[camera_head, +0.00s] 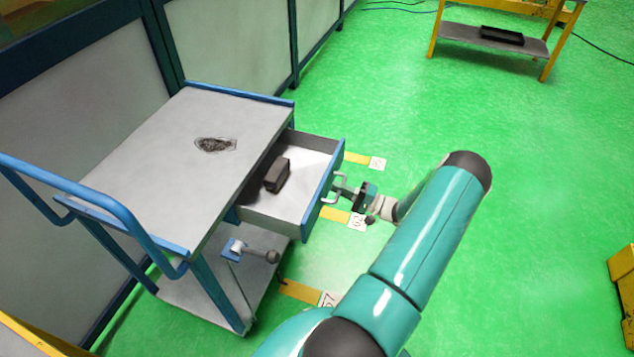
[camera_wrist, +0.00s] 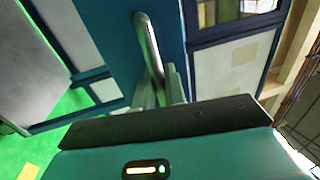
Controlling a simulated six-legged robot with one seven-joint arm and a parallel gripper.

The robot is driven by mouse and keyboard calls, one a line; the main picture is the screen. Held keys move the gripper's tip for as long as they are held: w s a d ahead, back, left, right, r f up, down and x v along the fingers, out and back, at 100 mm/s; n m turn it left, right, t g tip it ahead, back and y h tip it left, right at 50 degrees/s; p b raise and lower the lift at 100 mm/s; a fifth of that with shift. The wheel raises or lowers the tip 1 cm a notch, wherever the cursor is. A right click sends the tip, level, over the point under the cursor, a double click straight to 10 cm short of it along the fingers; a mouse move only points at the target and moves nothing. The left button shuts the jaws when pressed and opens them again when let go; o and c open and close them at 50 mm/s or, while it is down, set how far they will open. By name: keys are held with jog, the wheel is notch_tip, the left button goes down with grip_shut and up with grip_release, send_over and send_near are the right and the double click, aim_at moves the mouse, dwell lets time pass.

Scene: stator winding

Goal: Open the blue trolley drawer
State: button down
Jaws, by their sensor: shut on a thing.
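The blue trolley (camera_head: 155,165) stands left of centre in the head view, with a grey top and a blue push handle. Its drawer (camera_head: 285,210) is pulled out to the right and stands well open, with a dark block (camera_head: 277,174) inside. My gripper (camera_head: 350,193) is at the drawer's blue front. In the wrist view the gripper's fingers (camera_wrist: 160,90) are closed around the silver bar handle (camera_wrist: 149,45) on the blue drawer front (camera_wrist: 110,25). The handle's lower end is hidden by the fingers.
A lower shelf (camera_head: 190,300) of the trolley carries a small part with a knob (camera_head: 271,256). Yellow floor markers (camera_head: 335,214) lie beneath and beside the drawer. A yellow-framed table (camera_head: 500,40) stands far right. Green floor (camera_head: 540,200) is clear on the right.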

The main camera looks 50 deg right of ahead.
jog(key=r+v, duration=0.1)
jog(key=v, duration=0.7)
jog(key=shift+s+r, duration=0.25)
jog(key=shift+s, duration=0.15)
jog(key=shift+d, duration=0.1)
jog(key=c, duration=1.5)
grip_release()
jog(key=shift+c, duration=0.2)
jog(key=v, duration=1.3)
jog(key=shift+s, duration=0.4)
jog(key=shift+s+d, duration=0.1)
